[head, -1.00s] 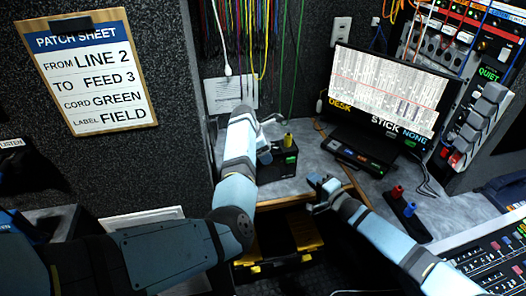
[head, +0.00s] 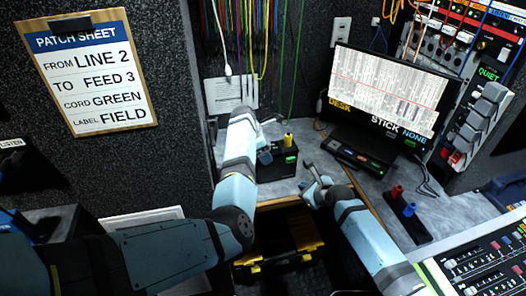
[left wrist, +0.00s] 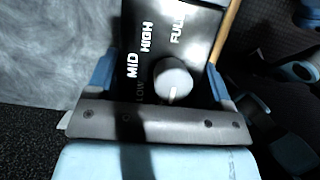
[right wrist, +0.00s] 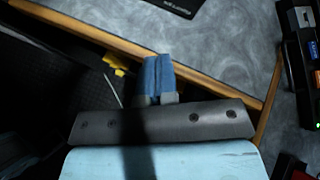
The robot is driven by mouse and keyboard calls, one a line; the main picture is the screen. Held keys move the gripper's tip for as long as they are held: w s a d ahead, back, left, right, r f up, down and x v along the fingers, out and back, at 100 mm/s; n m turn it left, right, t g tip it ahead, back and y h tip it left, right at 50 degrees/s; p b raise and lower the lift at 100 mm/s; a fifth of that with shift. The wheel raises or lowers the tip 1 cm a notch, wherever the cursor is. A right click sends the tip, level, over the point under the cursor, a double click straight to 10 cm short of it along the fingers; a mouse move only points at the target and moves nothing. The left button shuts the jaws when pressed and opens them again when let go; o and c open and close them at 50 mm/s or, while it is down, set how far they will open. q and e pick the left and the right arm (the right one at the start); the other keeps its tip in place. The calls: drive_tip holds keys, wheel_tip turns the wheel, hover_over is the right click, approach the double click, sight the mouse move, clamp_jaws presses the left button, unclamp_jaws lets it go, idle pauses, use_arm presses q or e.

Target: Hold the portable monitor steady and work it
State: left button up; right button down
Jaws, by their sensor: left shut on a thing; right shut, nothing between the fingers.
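The portable monitor is a small black box (head: 278,168) on the grey desk, with a yellow part on top and a small green readout on its front. My left gripper (head: 264,152) is shut on it. In the left wrist view its blue fingers (left wrist: 160,82) sit on both sides of the monitor's panel. There a grey knob (left wrist: 173,77) stands beside the words LOW, MID, HIGH and FULL; its white mark points toward the picture's bottom. My right gripper (head: 311,182) is shut and empty, right of the monitor and apart from it; its fingertips touch each other in the right wrist view (right wrist: 157,76).
A screen (head: 388,88) stands behind on the right, with a dark button unit (head: 355,156) before it. A holder (head: 408,217) with red and blue plugs lies further right. The wooden desk edge (head: 277,203) runs below the monitor. A patch sheet (head: 92,76) hangs at left.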

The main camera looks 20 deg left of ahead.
approach(289, 165)
drive_tip(key=shift+w+a+f, duration=0.35)
drive_tip(key=shift+a+f, duration=0.3)
drive_tip(key=shift+f, duration=0.2)
drive_tip(key=shift+w+a+f, duration=0.3)
drive_tip(key=shift+a+f, duration=0.4)
drive_tip(key=shift+f, duration=0.15)
idle(0.7)
drive_tip(key=shift+w+a, duration=0.25)
drive_tip(key=shift+w, duration=0.15)
drive_tip(key=shift+w+a, duration=0.25)
drive_tip(key=shift+w, duration=0.2)
idle(0.6)
drive_tip(key=shift+s+d, duration=0.55)
drive_tip(key=shift+s, duration=0.3)
